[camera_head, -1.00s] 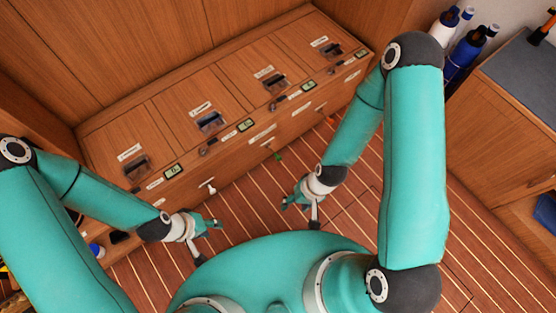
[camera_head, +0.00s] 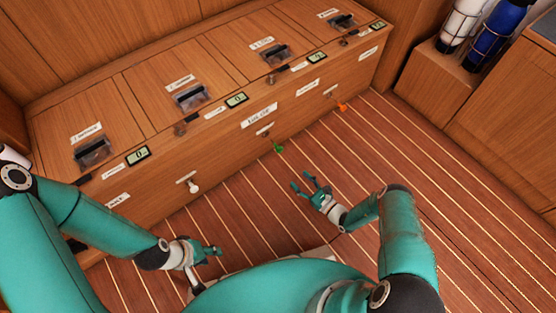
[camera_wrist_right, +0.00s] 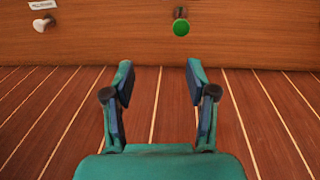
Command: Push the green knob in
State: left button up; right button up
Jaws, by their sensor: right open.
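The green knob (camera_head: 278,148) sticks out from the front of the wooden locker, below a small pale label, in the head view. In the right wrist view the green knob (camera_wrist_right: 181,27) is round and faces me, a little above and between the fingertips. My right gripper (camera_head: 309,183) is open and empty, to the right of and below the knob, apart from it. Its two fingers (camera_wrist_right: 160,78) are spread wide in the wrist view. My left gripper (camera_head: 213,250) is near the lower left over the floor; whether its fingers are open is unclear.
A white knob (camera_head: 193,186) is left of the green one and an orange knob (camera_head: 342,105) is right of it on the same front. The locker top (camera_head: 140,95) carries several latches and small displays. The striped floor (camera_head: 430,190) is clear. Bottles (camera_head: 497,30) stand at the upper right.

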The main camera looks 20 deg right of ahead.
jog(key=d+f+h, duration=0.1)
jog(key=d, duration=0.1)
jog(key=m+t+b, duration=0.1)
jog(key=b, duration=0.5)
send_near(281, 151)
jog(key=shift+h, duration=0.3)
jog(key=x, duration=0.9)
jog(key=shift+s+a+r, duration=0.1)
jog(key=shift+a, duration=0.15)
jog(key=shift+x, duration=0.8)
pick_arm(q)
notch_tip(281, 151, down, 7)
pick_arm(e)
jog(key=shift+r, duration=0.15)
grip_shut()
